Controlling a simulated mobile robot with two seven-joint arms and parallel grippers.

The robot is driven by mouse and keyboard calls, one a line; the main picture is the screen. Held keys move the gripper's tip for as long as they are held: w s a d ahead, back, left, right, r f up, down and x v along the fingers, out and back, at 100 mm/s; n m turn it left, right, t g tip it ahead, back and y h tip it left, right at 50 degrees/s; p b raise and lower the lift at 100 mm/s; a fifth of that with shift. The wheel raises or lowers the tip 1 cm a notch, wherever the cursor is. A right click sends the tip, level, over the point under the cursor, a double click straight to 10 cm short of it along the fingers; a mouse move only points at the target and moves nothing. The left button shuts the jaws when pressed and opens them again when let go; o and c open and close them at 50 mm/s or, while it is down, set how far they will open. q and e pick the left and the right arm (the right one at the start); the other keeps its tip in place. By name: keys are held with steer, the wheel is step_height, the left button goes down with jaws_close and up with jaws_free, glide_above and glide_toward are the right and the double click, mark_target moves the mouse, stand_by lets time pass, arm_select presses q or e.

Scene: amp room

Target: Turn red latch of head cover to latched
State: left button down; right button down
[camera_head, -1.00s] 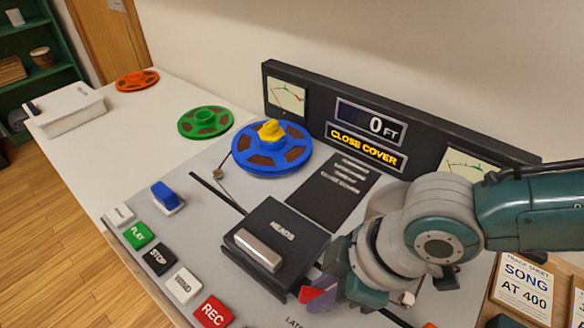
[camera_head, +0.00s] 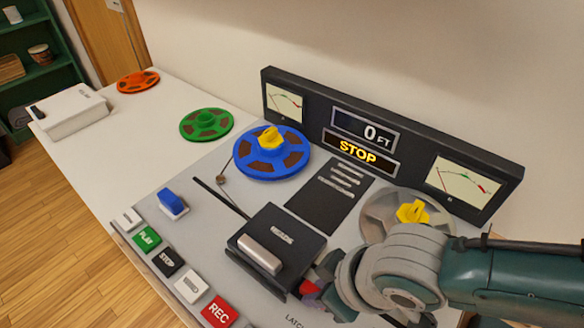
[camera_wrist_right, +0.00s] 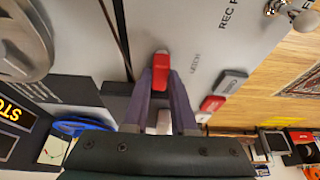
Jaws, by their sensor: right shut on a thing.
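The black head cover (camera_head: 283,238), marked HEADS and with a silver bar handle, lies flat over the deck. The red latch (camera_head: 309,291) is at its right front corner, partly hidden by my right gripper (camera_head: 322,286). In the right wrist view the red latch (camera_wrist_right: 161,66) stands between the two fingers of my right gripper (camera_wrist_right: 163,82), which is shut on it. The display (camera_head: 358,150) reads STOP. My left gripper is not in view.
A blue reel (camera_head: 271,165) and a silver reel (camera_head: 378,212), each with a yellow hub piece, sit on the deck. Several buttons, including the red REC button (camera_head: 219,312), line the front edge. Green (camera_head: 206,124) and orange (camera_head: 138,82) reels lie on the white table.

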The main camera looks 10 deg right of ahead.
steer(key=c, duration=0.7)
jaws_free()
steer(key=shift+r, duration=0.25)
steer(key=shift+p+v, duration=2.35)
steer(key=shift+v, duration=2.4)
steer(key=shift+d, duration=0.1)
